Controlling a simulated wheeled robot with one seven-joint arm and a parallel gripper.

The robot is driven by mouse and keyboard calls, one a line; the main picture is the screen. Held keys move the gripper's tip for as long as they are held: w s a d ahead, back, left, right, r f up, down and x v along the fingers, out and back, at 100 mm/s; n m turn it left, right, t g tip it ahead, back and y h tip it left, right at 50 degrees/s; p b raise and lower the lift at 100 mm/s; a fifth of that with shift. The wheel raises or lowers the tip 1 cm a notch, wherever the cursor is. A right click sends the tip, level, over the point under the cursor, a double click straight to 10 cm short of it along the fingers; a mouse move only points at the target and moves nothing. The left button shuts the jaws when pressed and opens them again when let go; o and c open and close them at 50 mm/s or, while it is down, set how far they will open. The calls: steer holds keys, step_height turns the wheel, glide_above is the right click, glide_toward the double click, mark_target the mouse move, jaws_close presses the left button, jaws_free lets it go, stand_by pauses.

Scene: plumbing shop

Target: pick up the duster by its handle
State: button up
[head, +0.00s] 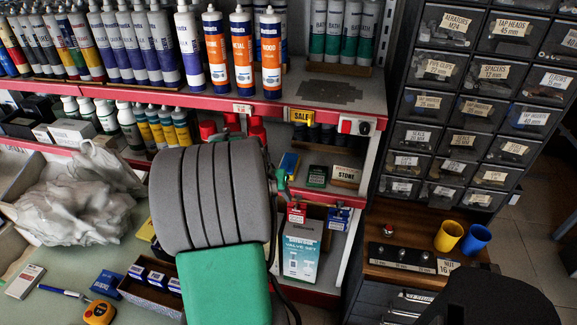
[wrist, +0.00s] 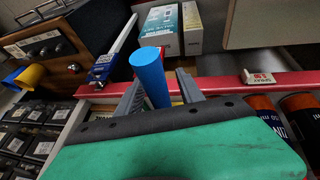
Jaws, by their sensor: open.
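In the wrist view, a plain blue cylinder (wrist: 150,76) stands out with its round end towards the camera. It looks like the duster's handle, but no duster head can be made out. My gripper (wrist: 158,82) has its two grey fingers apart, one on each side of the blue cylinder as seen from the wrist. I cannot tell how deep the cylinder lies between them or whether they touch it. The green body of my gripper hides the cylinder's lower end. In the head view my arm covers this spot, and neither the duster nor the gripper's fingers can be made out.
A red shelf edge (wrist: 225,85) runs close behind the fingers. A valve set box (head: 302,248) stands on the lower shelf. Yellow (head: 448,236) and blue (head: 476,240) cups stand on a wooden top at right. Cartridges (head: 242,50) crowd the upper shelf. A crumpled white bag (head: 75,205) lies left.

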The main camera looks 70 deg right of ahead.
steer(key=shift+c, duration=0.5)
jaws_close()
steer(key=shift+r, duration=0.1)
